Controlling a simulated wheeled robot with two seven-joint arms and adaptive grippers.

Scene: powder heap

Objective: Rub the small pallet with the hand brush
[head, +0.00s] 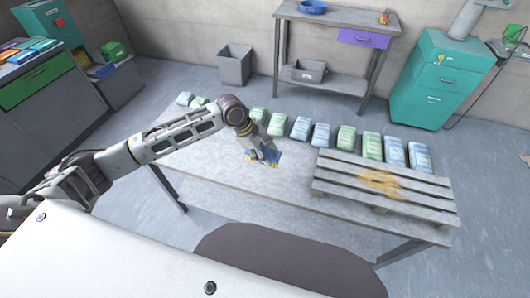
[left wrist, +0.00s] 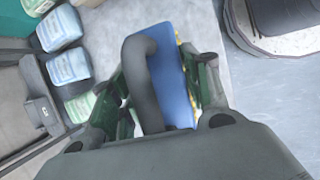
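The small pallet (head: 345,173) is grey and slatted and lies on the right end of the table in the head view. A patch of yellow powder (head: 380,182) spreads over its middle slats. My left gripper (head: 262,155) is above the table, left of the pallet and apart from it. It is shut on the hand brush (head: 268,158), which has yellow bristles. In the left wrist view, the brush's blue body (left wrist: 172,75) and curved dark grey handle (left wrist: 140,80) sit between the green-sided fingers. My right gripper is not in view.
Several green and blue packages (head: 323,135) stand in a row along the table's far edge, behind the pallet. The table top (head: 225,165) between gripper and pallet is clear. A workbench (head: 340,17), a grey bin (head: 234,65) and a teal cabinet (head: 440,85) stand behind.

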